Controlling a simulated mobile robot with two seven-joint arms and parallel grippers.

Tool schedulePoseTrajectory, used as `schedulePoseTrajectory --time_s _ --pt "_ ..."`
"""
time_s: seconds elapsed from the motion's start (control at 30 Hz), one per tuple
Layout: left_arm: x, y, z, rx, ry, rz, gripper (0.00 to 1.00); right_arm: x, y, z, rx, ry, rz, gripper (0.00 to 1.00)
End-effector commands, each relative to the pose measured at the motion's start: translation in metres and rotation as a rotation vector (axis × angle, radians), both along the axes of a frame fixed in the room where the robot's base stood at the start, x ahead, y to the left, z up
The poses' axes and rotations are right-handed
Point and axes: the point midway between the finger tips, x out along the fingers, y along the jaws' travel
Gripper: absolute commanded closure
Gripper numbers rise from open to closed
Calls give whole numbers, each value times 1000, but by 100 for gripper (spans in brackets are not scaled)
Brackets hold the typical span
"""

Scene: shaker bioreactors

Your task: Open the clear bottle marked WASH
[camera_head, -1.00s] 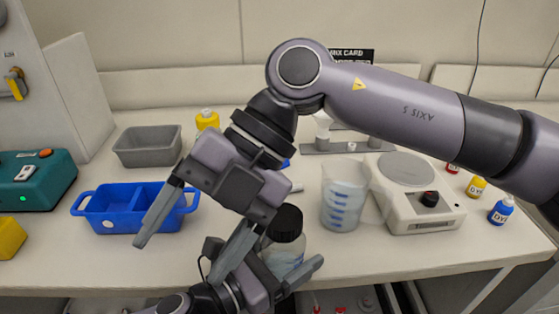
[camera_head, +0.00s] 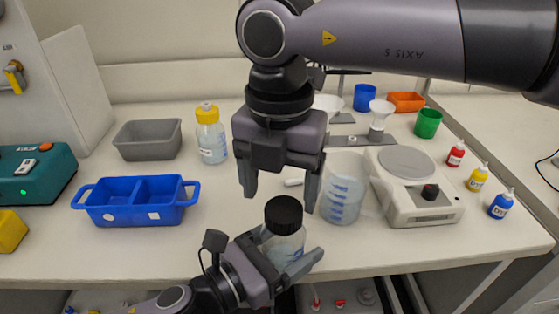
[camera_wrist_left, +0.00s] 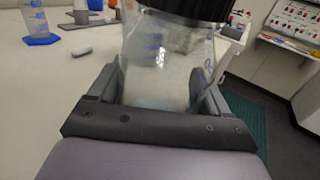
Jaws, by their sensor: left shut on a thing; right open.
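A clear bottle (camera_head: 285,243) with a black cap (camera_head: 284,212) stands upright at the table's front edge; no WASH lettering is readable on it. My left gripper (camera_head: 289,254) is shut around its body from the front left. The left wrist view shows the clear bottle (camera_wrist_left: 165,75) between the fingers, its cap cut off by the top edge. My right gripper (camera_head: 279,196) is open and points down just above the black cap, one finger to each side. The cap appears to be in place. Another clear bottle (camera_head: 211,143) with a yellow cap stands farther back.
A graduated beaker (camera_head: 342,196) and a white balance-like device (camera_head: 425,207) stand close on the right. A blue divided tray (camera_head: 137,180) and a grey bin (camera_head: 148,152) are on the left. Small dye bottles (camera_head: 501,205) line the right edge.

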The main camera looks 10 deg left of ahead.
Motion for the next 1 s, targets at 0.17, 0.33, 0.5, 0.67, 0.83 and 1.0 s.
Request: schedulePoseTrajectory --time_s 0.17,0.33,0.5,0.67,0.83,1.0 --pt "0 0 1 -1 -2 0 100 0 0 -24 1 2 0 24" --pt "0 0 1 -1 -2 -1 100 0 0 -33 1 1 0 24" --pt "0 0 1 -1 -2 -1 100 0 0 -34 2 1 0 24" --pt "0 0 1 -1 -2 -1 100 0 0 -34 2 1 1 47" --pt "-1 -1 1 -1 -3 -4 100 -1 2 -34 6 1 2 81" --pt "-2 -2 1 -1 -4 -7 100 -2 3 -33 11 2 54 81"
